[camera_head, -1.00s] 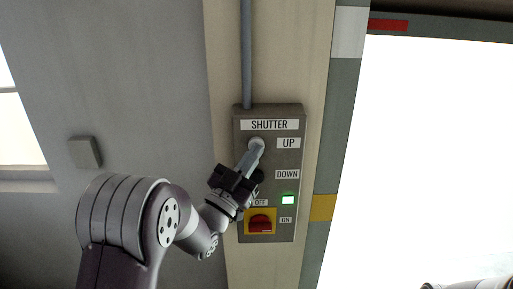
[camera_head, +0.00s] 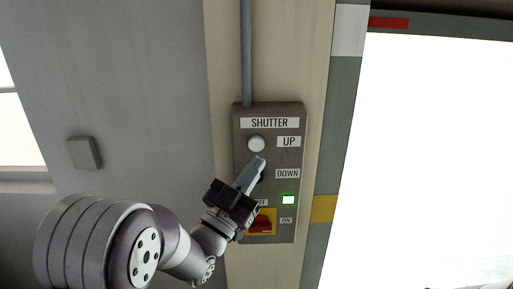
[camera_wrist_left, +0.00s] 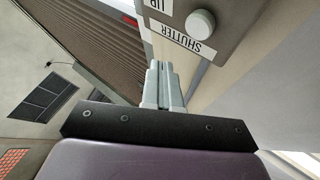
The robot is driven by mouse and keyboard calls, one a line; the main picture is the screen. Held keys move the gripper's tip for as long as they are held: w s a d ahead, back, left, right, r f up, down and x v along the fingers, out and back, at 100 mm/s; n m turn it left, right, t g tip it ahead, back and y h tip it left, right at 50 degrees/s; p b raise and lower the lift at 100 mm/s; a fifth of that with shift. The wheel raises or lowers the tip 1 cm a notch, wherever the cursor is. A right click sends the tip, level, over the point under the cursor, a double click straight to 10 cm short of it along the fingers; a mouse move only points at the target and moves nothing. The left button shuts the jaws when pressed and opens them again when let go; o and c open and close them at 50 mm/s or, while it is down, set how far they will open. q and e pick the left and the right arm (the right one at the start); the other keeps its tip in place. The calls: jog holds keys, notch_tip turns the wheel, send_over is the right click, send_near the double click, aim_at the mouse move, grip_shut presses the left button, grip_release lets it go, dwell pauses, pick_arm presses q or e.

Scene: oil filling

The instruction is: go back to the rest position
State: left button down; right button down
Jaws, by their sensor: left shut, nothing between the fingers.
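My left gripper (camera_head: 258,160) is shut and empty in front of the shutter control box (camera_head: 297,232). Its fingertips are just below the white UP button (camera_head: 256,144), which is uncovered in the head view. In the left wrist view the shut fingers (camera_wrist_left: 160,66) point toward the box (camera_wrist_left: 232,20), and the white button (camera_wrist_left: 201,22) shows to their right, apart from them. The dark DOWN button is mostly hidden behind the gripper. The green lamp (camera_head: 288,199) is lit. The red switch (camera_head: 262,224) on its yellow plate is partly covered. My right gripper does not show.
The box is fixed to a beige post (camera_head: 222,60), with a conduit (camera_head: 246,50) running up from it. A small grey wall box (camera_head: 84,153) is at the left. A bright opening (camera_head: 430,160) is at the right. In the left wrist view a ribbed shutter (camera_wrist_left: 95,45) shows.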

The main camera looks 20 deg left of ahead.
pick_arm(q)
jog(key=shift+s, duration=0.25)
jog(key=s+a+f+n+g+y, duration=0.1)
jog(key=a+f+n+g+y, duration=0.25)
jog(key=f+g, duration=0.45)
jog(key=s+a+f+n+g+y, duration=0.1)
jog(key=a+f+n+g+y, duration=0.3)
jog(key=f, duration=0.9)
jog(key=s+d+f+g, duration=0.1)
jog(key=s+g, duration=0.1)
jog(key=s, duration=0.3)
jog(key=s+d+f+g+y, duration=0.1)
jog(key=s+f+g, duration=0.1)
jog(key=s, duration=0.3)
jog(key=s+d+f+g, duration=0.1)
jog(key=s+g, duration=0.3)
jog(key=s, duration=0.1)
jog(key=shift+d+f+m, duration=0.3)
jog(key=shift+f+m, duration=0.05)
jog(key=shift+f, duration=0.05)
